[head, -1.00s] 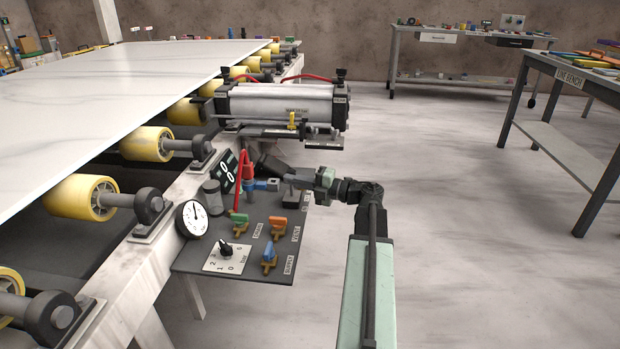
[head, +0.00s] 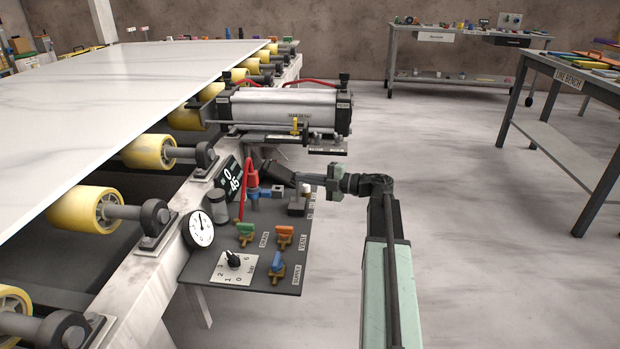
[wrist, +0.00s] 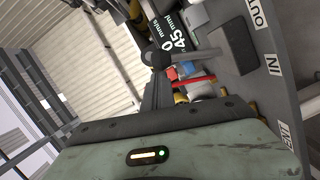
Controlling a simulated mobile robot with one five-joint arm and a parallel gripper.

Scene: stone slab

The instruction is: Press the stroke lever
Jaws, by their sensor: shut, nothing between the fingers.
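The stroke lever stands on a dark block at the right edge of the control panel (head: 240,268). In the wrist view a grey rod (wrist: 197,56) runs from a dark round knob to the dark block (wrist: 234,48), beside labels OUT and IN. My gripper (head: 299,178) is shut and empty, reaching in from the right over the block. In the wrist view its fingers (wrist: 157,85) end at the dark knob; whether they touch it I cannot tell. The display (head: 231,182) reads 0 and 45, with mm/s and mm in the wrist view.
Beside the lever are a red hose, a round gauge (head: 198,230), a selector knob (head: 233,259) and green (head: 246,229), orange (head: 284,231) and blue (head: 277,262) valve handles. A cylinder (head: 283,110) lies behind. A white slab rests on rollers at left.

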